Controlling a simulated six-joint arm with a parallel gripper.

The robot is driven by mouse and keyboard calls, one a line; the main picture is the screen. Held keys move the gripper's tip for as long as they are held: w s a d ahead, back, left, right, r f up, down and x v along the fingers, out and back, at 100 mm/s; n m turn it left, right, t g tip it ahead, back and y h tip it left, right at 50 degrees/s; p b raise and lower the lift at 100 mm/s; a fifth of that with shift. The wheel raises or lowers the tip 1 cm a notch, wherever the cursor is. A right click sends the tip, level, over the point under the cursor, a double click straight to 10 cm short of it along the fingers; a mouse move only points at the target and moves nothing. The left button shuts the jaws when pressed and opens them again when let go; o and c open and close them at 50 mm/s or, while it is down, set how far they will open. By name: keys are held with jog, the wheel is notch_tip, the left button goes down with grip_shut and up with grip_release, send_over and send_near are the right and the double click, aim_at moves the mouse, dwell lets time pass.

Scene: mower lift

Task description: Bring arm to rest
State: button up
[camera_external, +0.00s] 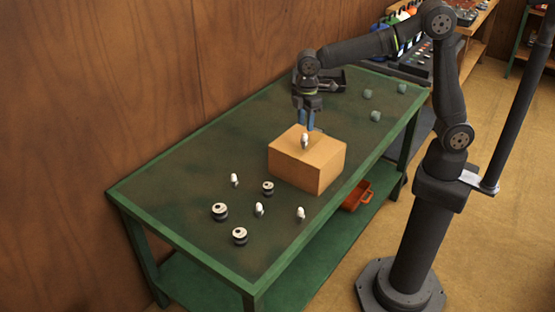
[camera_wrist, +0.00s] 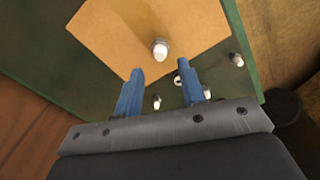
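My gripper (camera_external: 307,121) is over the cardboard-coloured box (camera_external: 318,168) on the green workbench. Its two blue fingers stand apart with nothing between them; they also show in the wrist view (camera_wrist: 158,78). A small white-topped piece (camera_external: 304,141) stands upright on top of the box, close to the fingers. In the wrist view the white piece (camera_wrist: 160,48) lies beyond the fingertips, clear of them. My arm reaches over the bench from the right, with the wrist pointing down.
The green workbench (camera_external: 160,205) holds several white pieces (camera_external: 259,209) and black-and-white round parts (camera_external: 220,211) at its near left. A wooden wall runs behind; an orange bin (camera_external: 357,196) sits below.

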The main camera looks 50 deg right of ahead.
jog(key=d+r, duration=0.7)
jog(key=d, duration=0.5)
jog(key=s+a+f+n, duration=0.25)
jog(key=s+a, duration=0.35)
jog(key=a, duration=0.5)
jog(key=s+a+f+n, duration=0.1)
jog(key=s+a+f, duration=0.3)
jog(key=a, duration=0.6)
notch_tip(320, 180, down, 10)
jog(key=s, duration=0.1)
jog(key=shift+s+a+r, duration=0.15)
jog(key=shift+s+a, duration=0.05)
jog(key=shift+s, duration=0.15)
jog(key=o, duration=0.3)
